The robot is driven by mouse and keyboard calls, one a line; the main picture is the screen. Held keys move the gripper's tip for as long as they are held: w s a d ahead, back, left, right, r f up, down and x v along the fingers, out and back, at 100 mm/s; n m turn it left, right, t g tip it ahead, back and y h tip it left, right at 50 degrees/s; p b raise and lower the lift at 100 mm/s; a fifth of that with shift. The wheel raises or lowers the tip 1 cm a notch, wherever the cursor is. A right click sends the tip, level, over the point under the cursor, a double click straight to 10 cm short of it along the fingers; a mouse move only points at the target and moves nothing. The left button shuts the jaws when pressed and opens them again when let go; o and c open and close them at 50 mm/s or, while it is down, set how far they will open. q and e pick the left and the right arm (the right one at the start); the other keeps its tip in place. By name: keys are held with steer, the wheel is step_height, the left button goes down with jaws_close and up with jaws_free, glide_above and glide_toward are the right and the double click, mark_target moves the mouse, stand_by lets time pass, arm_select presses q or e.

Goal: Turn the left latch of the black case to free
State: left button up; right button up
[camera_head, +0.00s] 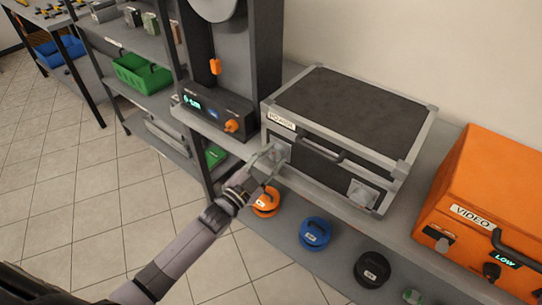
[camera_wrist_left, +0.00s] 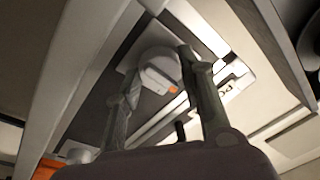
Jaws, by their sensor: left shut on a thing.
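The black case (camera_head: 345,104) has grey metal edges and stands closed on a shelf, its front facing me. Its left latch (camera_head: 280,152) is a light metal plate on the left of the front. My left gripper (camera_head: 268,164) is at this latch, shut on its knob. In the left wrist view the latch (camera_wrist_left: 160,68) is a round pale knob with a small orange mark, between the two fingers of my gripper (camera_wrist_left: 158,75). The right latch (camera_head: 362,193) sits at the right end of the front. The case handle (camera_head: 322,150) lies between the latches. My right gripper is out of view.
An orange case (camera_head: 492,190) labelled VIDEO stands to the right. A black device (camera_head: 215,110) with an orange knob stands to the left. Orange, blue (camera_head: 315,232) and black (camera_head: 371,268) round items lie on the shelf below. A green crate (camera_head: 142,74) sits on shelving at the left.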

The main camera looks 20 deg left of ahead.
arm_select(q)
steer(key=shift+f+n, duration=0.1)
steer(key=shift+n, duration=0.3)
steer(key=o, duration=1.1)
steer(key=shift+o, duration=0.2)
steer(key=shift+s, duration=0.1)
steer(key=v, duration=1.2)
